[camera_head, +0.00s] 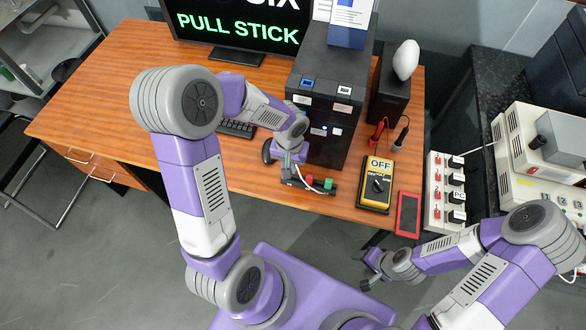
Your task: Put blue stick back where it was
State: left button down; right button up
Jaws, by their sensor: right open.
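A small blue piece (307,83), perhaps the blue stick, shows at the front left of the black box's top (335,70); a white piece (344,90) sits to its right. My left gripper (310,186) is low in front of the box, near the table's front edge. Small red and green parts show at it; I cannot tell whether it holds anything. My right gripper (363,271) is open and empty, beyond the table's front edge above the floor.
A yellow multimeter (376,184) reading OFF and a red-framed device (408,213) lie at the table's front right. A white switch strip (437,190) stands beside them. A monitor (240,25) reads "PULL STICK". The table's left (100,95) is clear.

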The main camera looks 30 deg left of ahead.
pick_arm(q)
jog(key=shift+w+f+b, duration=0.15)
jog(key=shift+f+b, duration=0.2)
jog(key=shift+f, duration=0.25)
notch_tip(320, 180, down, 2)
jog(key=shift+f+b, duration=0.15)
jog(key=shift+b, duration=0.7)
jog(key=shift+f, duration=0.35)
jog(key=shift+w, duration=0.25)
jog(key=shift+s, duration=0.1)
jog(key=shift+f+b, duration=0.55)
jog(key=shift+b, duration=0.2)
jog(key=c, duration=1)
grip_release()
